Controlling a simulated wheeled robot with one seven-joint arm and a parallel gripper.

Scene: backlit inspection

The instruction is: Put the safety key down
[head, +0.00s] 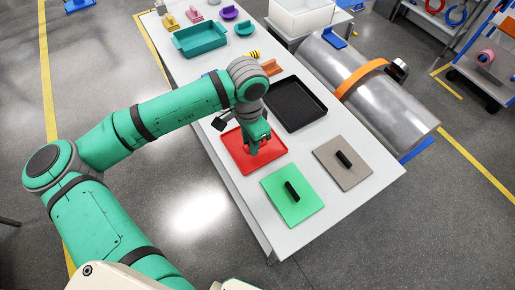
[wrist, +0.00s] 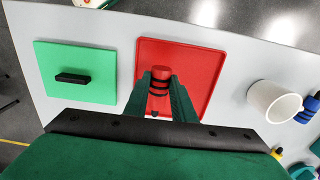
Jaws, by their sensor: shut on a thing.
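My gripper (head: 258,143) is over the red tray (head: 238,155) on the white table. In the wrist view my gripper (wrist: 160,92) is shut on the safety key (wrist: 160,74), a red piece with black bands. The key is held between the green fingers, above or at the floor of the red tray (wrist: 205,55); I cannot tell whether it touches. In the head view the key is mostly hidden by the gripper.
A green board (head: 278,207) and a taupe board (head: 355,177), each with a black handle, lie nearer. A black tray (head: 322,112) is to the right. A teal bin (head: 200,45) is farther back.

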